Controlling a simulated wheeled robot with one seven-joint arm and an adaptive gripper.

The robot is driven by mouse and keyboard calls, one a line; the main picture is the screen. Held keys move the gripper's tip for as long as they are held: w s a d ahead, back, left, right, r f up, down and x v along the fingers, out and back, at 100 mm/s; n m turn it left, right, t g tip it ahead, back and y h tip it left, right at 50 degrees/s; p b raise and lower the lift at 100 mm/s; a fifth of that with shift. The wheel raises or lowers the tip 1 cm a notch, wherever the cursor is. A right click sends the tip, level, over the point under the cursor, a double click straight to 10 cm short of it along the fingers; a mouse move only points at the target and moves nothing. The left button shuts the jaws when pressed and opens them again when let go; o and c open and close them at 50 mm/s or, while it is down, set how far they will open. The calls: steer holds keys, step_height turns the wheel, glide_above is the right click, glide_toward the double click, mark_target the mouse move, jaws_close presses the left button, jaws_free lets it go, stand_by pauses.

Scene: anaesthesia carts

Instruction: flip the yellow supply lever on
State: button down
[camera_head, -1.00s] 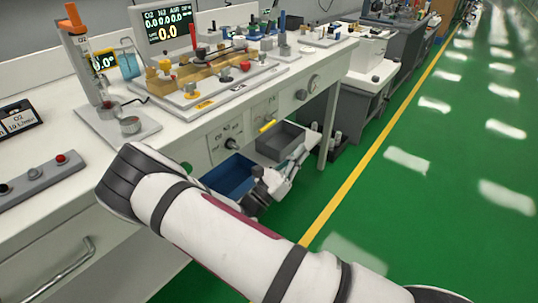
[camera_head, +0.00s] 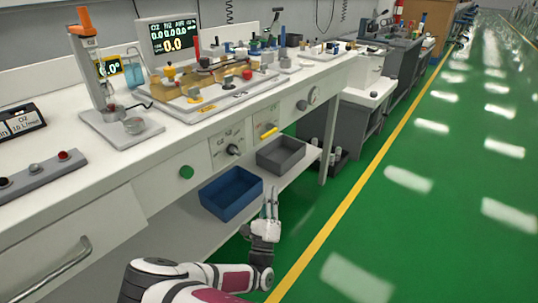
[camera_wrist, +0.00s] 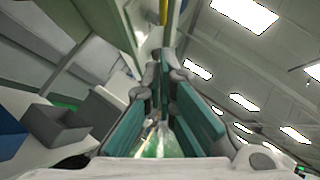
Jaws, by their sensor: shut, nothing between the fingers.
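A yellow lever (camera_head: 268,132) sits on the white front panel of the cart, right of a dark round knob. It slants slightly up to the right. In the wrist view a yellow bar, probably this lever (camera_wrist: 163,12), shows at the top edge, beyond the fingertips. My gripper (camera_head: 271,192) points upward in front of the cart, below the lever and apart from it. Its fingers are shut with nothing between them. Their teal inner sides (camera_wrist: 165,62) fill the middle of the wrist view.
A blue bin (camera_head: 231,193) and a grey bin (camera_head: 281,153) stand on the shelf under the panel, near my gripper. The green floor to the right is clear.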

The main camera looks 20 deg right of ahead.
steer(key=a+r+b+x, duration=0.1)
steer(key=a+b+x, duration=0.1)
steer(key=x, duration=1)
steer(key=shift+r+b, duration=0.6)
steer(key=shift+b, duration=0.25)
steer(key=shift+w+r+p, duration=0.15)
steer(key=shift+p, duration=0.2)
steer(key=shift+a+r+m+g+p, duration=0.1)
steer(key=shift+m+g+p, duration=0.2)
steer(key=shift+p, duration=0.25)
